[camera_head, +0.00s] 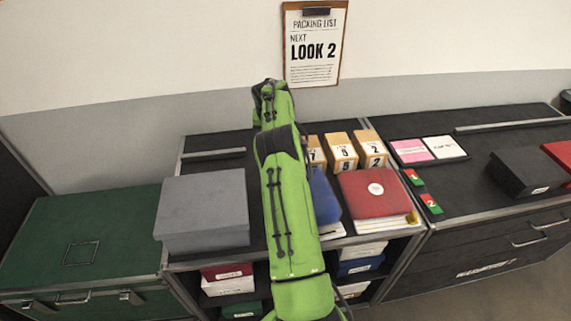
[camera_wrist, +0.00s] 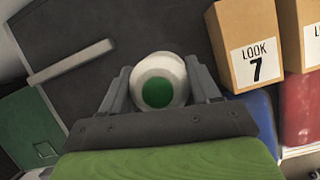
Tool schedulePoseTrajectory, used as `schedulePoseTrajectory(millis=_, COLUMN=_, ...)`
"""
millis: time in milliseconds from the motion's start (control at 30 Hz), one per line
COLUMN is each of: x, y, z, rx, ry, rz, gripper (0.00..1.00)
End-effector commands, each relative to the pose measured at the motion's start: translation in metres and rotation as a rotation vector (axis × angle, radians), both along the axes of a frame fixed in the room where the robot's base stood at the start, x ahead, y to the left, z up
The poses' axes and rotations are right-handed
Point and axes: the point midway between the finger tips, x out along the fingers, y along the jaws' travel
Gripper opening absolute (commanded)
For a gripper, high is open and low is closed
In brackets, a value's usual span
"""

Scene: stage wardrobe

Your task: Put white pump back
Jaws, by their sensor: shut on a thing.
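My gripper (camera_wrist: 160,92) shows in the wrist view with its two grey fingers shut on the sides of a white round thing (camera_wrist: 146,68). The thing has a green disc in its middle and is seen end-on, so I cannot tell its full shape or confirm that it is the white pump. Dark worktop shows behind it; I cannot tell whether it touches that surface. In the head view my green-covered arm reaches over the middle worktop and hides the gripper and the held thing. No other white pump is clear in either view.
A grey box (camera_head: 203,205) stands left of my arm. Wooden LOOK blocks (camera_head: 341,150), a blue box (camera_head: 324,198) and a red box (camera_head: 373,187) stand right. A green case (camera_head: 75,235) is far left. A metal bar (camera_head: 214,154) lies at the back. Cubbies with boxes are below.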

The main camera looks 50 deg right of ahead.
Motion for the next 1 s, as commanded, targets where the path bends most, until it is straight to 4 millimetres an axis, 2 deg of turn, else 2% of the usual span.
schedulePoseTrajectory(millis=133, x=0.002, y=0.000, z=-0.007, rx=-0.002, ry=0.002, rz=0.026, gripper=0.11)
schedulePoseTrajectory(millis=500, x=0.001, y=0.001, z=-0.082, rx=-0.001, ry=0.004, rz=0.025, gripper=0.11)
schedulePoseTrajectory(millis=600, x=0.001, y=0.000, z=-0.097, rx=-0.002, ry=0.002, rz=0.025, gripper=0.11)
schedulePoseTrajectory(millis=967, x=0.002, y=0.000, z=-0.103, rx=-0.004, ry=0.000, rz=0.025, gripper=0.11)
schedulePoseTrajectory(millis=1000, x=0.001, y=0.000, z=-0.105, rx=-0.002, ry=0.001, rz=0.024, gripper=0.63)
